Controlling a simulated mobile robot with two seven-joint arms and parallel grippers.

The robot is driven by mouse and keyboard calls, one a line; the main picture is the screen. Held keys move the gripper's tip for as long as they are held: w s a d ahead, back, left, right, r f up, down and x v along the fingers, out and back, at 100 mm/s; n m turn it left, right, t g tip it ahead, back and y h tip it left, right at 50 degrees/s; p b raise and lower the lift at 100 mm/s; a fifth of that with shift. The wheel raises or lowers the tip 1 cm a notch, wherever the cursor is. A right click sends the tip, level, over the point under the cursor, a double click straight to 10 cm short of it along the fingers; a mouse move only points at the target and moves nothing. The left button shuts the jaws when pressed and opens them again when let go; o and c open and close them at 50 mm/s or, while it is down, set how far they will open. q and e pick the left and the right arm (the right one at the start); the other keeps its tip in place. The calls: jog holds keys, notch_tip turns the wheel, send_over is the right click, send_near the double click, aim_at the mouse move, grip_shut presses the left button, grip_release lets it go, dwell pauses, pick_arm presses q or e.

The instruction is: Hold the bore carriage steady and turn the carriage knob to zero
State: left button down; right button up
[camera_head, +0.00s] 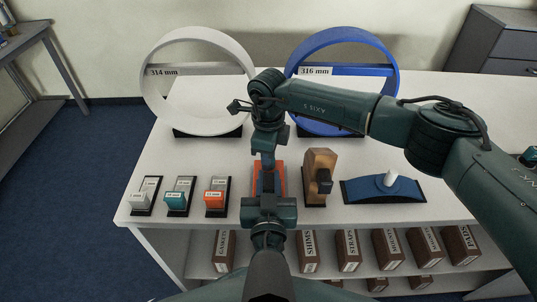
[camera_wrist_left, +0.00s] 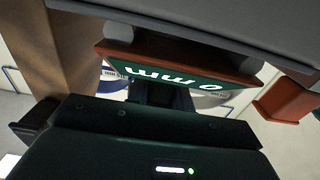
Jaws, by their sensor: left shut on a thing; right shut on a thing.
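The red-orange bore carriage (camera_head: 283,171) is at the middle of the table's front, mostly covered by my arms. In the left wrist view a red-brown plate with a green face (camera_wrist_left: 180,72) carries upside-down white lettering, with "mm" and "0" readable. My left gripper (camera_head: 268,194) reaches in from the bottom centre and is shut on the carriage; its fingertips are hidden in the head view. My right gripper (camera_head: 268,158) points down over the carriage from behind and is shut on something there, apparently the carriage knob. The knob itself is hidden.
A white ring (camera_head: 150,100) marked 314 mm and a blue ring (camera_head: 393,80) marked 316 mm stand behind. Several labelled blocks (camera_head: 178,197) stand left. A wooden post (camera_head: 314,165) and a blue curved piece (camera_head: 410,189) stand close on the right. Labelled boxes (camera_head: 348,250) fill the shelf below.

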jog(key=shift+m, duration=1.1)
jog(key=o, duration=1)
notch_tip(320, 180, up, 12)
jog(key=shift+s+a+r, duration=0.1)
pick_arm(q)
jog(key=c, duration=1.2)
grip_release()
